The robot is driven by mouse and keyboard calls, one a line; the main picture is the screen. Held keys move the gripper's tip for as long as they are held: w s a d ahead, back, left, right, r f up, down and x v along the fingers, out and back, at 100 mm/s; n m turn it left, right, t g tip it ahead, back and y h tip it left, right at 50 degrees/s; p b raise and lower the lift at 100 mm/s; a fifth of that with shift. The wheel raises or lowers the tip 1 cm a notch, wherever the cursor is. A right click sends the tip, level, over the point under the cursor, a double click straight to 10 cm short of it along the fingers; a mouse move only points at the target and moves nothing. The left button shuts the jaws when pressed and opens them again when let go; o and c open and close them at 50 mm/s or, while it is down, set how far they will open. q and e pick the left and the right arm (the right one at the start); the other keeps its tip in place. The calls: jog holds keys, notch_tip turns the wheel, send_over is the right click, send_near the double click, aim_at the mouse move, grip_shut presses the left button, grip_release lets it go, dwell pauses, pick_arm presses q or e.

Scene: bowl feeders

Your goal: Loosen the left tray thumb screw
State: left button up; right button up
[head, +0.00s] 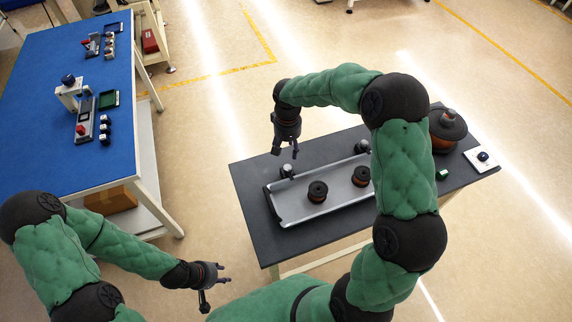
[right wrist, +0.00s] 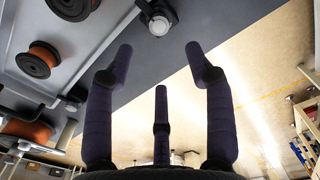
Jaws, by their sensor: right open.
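The tray (head: 330,200) is a long silver plate with dark ends on the dark table. The left tray thumb screw (head: 287,171) is a pale knob at the tray's far edge, towards its left end. In the right wrist view the thumb screw (right wrist: 158,23) shows its round pale face in a dark mount, beyond the fingertips. My right gripper (head: 286,153) is open and empty, just above and apart from the screw; its spread fingers show in the right wrist view (right wrist: 159,65). My left gripper (head: 218,283) is open and empty, off the table at lower left.
Two dark spools with copper-coloured cores (head: 317,191) (head: 361,176) sit on the tray. A second knob (head: 362,147) is at its far right. A black-and-orange round device (head: 447,130) and a green block (head: 442,174) stand right. A blue table (head: 60,140) is left.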

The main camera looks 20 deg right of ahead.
aim_at(288, 167)
notch_tip(288, 167, down, 10)
jog(key=shift+s+f+b, duration=0.1)
jog(key=shift+b, duration=0.85)
grip_shut()
